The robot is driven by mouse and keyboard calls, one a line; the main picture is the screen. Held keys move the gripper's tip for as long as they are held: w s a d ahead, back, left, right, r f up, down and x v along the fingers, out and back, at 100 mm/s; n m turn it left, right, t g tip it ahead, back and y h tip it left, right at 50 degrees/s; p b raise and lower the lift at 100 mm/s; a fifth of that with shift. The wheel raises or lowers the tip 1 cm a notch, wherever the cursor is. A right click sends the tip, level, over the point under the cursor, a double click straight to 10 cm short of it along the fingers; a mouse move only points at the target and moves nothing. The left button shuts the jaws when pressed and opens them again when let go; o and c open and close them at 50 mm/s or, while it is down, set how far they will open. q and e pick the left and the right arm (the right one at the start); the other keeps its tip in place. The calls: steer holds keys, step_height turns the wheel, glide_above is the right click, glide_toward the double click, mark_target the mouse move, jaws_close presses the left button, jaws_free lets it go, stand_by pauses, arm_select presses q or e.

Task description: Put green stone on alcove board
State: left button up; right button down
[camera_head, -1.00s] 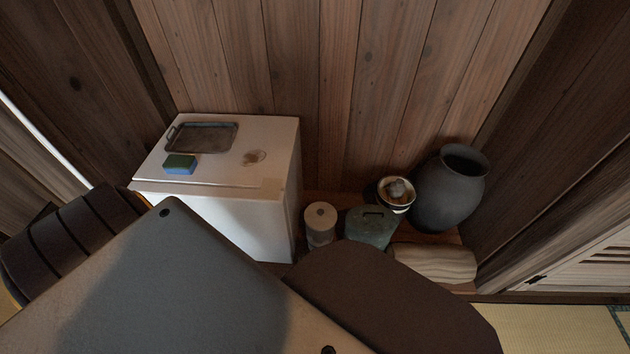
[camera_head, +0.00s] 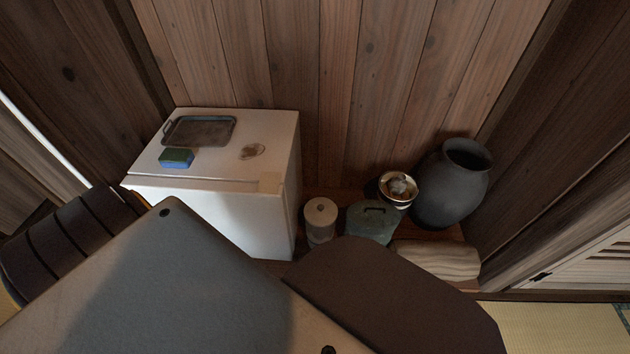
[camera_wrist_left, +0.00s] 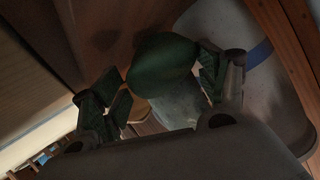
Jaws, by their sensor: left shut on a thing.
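The green stone (camera_wrist_left: 160,62) is dark, rounded and smooth in the left wrist view. My left gripper (camera_wrist_left: 164,76) is shut on it, with a green-padded finger on each side. The head view does not show the stone or this gripper; my own arm parts fill its lower middle. The alcove board (camera_head: 449,234) is a low wooden surface along the back wall in the head view, largely covered by objects and partly hidden by my arm. My right gripper is not in view.
A white cabinet (camera_head: 225,215) holds a tray (camera_head: 200,131) and a sponge (camera_head: 176,158). On the board stand a lidded jar (camera_head: 320,222), a green-grey tin (camera_head: 371,224), a bowl (camera_head: 398,188), a dark vase (camera_head: 450,185) and a pale wood piece (camera_head: 438,260).

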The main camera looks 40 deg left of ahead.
arm_select(q)
steer(key=shift+w, duration=0.1)
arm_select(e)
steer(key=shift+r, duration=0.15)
arm_select(q)
steer(key=o, duration=2)
steer(key=shift+o, duration=0.5)
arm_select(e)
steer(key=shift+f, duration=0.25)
arm_select(q)
steer(key=p+v, duration=0.5)
steer(key=v, duration=0.7)
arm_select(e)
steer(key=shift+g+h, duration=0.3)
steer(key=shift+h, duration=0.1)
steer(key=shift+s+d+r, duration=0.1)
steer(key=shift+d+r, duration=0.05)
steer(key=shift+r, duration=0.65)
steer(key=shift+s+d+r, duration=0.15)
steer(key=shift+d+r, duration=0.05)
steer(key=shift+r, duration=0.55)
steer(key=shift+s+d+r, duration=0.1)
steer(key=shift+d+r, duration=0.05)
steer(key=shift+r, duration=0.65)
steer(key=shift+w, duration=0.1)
